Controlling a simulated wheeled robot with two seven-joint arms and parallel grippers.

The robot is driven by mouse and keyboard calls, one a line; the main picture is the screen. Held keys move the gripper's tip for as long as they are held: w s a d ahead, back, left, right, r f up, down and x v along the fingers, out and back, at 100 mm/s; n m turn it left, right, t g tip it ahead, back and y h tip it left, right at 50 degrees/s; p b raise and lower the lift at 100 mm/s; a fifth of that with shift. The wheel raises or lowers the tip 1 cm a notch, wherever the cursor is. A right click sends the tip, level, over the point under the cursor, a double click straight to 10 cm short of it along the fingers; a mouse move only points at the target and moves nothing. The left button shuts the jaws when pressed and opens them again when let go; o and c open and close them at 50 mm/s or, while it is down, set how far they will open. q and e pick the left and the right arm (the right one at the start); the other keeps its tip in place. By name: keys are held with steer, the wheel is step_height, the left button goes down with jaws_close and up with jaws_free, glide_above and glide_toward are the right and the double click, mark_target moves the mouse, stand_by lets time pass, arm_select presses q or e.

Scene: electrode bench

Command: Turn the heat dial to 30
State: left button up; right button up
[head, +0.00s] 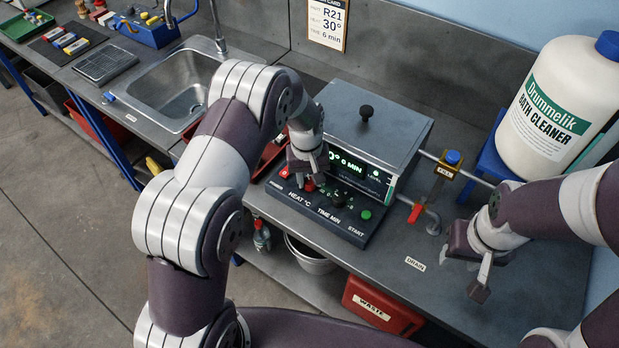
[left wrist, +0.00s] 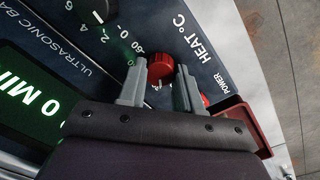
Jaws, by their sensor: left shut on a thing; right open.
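The red heat dial (left wrist: 160,66) is on the dark front panel (head: 318,214) of the ultrasonic bath (head: 365,125), above the HEAT °C label in the head view. My left gripper (head: 306,178) is shut on it; the left wrist view shows one finger on each side of the dial. The dial's exact setting is not readable. The green display (head: 350,163) is partly hidden by my gripper in the head view; its time reads 0 MIN. My right gripper (head: 470,268) is open and empty above the bench at the right.
The time dial (head: 338,198) and green start button (head: 366,215) sit right of the heat dial. A card (head: 327,22) on the wall reads R21, 30°, 6 min. A valve (head: 447,172) and a Drummelik bottle (head: 555,105) stand at the right. A sink (head: 185,90) is at the left.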

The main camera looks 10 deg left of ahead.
mark_target(308, 179)
arm_select(q)
steer(key=shift+w+r+m, duration=0.1)
steer(key=shift+w+m, duration=0.05)
steer(key=shift+m, duration=0.95)
steer(key=shift+r, duration=0.1)
steer(key=o, duration=0.9)
steer(key=shift+o, duration=0.7)
steer(key=shift+r+b, duration=0.3)
steer(key=shift+b, duration=0.1)
step_height(308, 179, up, 12)
steer(key=b, duration=0.1)
steer(key=shift+a, duration=0.3)
